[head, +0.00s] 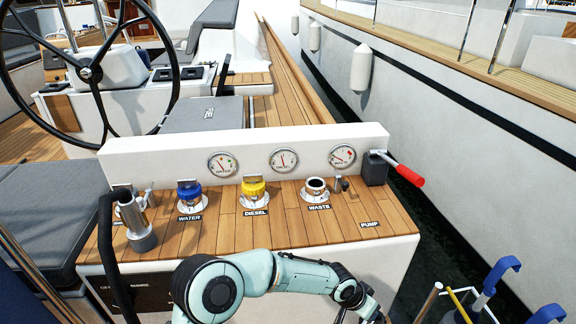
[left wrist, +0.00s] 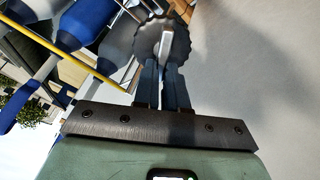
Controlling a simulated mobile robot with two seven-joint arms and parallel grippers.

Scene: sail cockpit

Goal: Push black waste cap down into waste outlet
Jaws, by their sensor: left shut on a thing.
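The waste outlet (head: 316,188) is an open white ring with a dark hole, set in the wooden console top behind the WASTE label. In the left wrist view, my left gripper (left wrist: 167,68) is shut on a round black cap with a notched rim (left wrist: 150,40) and a pale metal bar across it. This looks like the waste cap. In the head view my left arm crosses the bottom of the picture, and its gripper is hidden below the lower edge, well apart from the outlet. My right gripper is in neither view.
A blue water cap (head: 190,192) and a yellow diesel cap (head: 254,190) stand left of the outlet. A metal nozzle (head: 134,218) stands far left. Blue-handled tools (head: 489,280) are lower right.

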